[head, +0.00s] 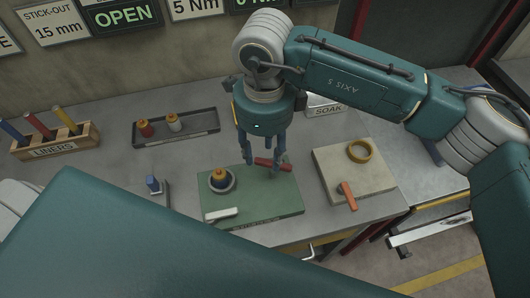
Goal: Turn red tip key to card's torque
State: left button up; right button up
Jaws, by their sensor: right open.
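The red key (272,165) shows as a short red bar at the far edge of the green mat (285,205). My right gripper (264,160) points down over it with its fingers apart, one near each end of the bar. I cannot tell if the fingers touch it, and what is under the bar is unclear. An amber-topped part (219,176) sits in a dark ring on the mat's left. A "5 Nm" card (195,6) is on the wall, cut by the top edge; another Nm card (252,3) is beside it. My left gripper is not in view.
A white-handled tool (222,215) lies on the mat. A pale board (340,172) holds a yellow ring (360,151) and an orange handle (348,195). A dark tray (176,128) and a liners rack (55,142) stand left. My left arm covers the lower left.

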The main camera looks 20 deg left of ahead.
aim_at(265, 160)
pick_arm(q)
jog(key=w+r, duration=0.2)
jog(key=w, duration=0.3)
pick_arm(e)
notch_tip(265, 160, down, 3)
jog(key=shift+w+f+p, duration=0.1)
jog(key=shift+f+p, duration=0.1)
jog(key=shift+p, duration=0.15)
grip_shut()
jog(key=shift+f+b, duration=0.15)
jog(key=shift+b, duration=0.25)
jog(key=m+b, duration=0.2)
jog(key=b, duration=0.1)
jog(key=m+b, duration=0.2)
jog(key=b, duration=0.2)
jog(key=shift+w+a+f, duration=0.1)
jog(key=shift+w+f, duration=0.05)
jog(key=shift+w, duration=0.25)
jog(key=shift+r+m+b, duration=0.2)
jog(key=shift+m+b, duration=0.4)
jog(key=shift+m, duration=0.1)
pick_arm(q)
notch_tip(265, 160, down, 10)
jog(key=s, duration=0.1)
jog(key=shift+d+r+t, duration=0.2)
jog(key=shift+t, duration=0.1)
pick_arm(e)
jog(key=shift+r, duration=0.15)
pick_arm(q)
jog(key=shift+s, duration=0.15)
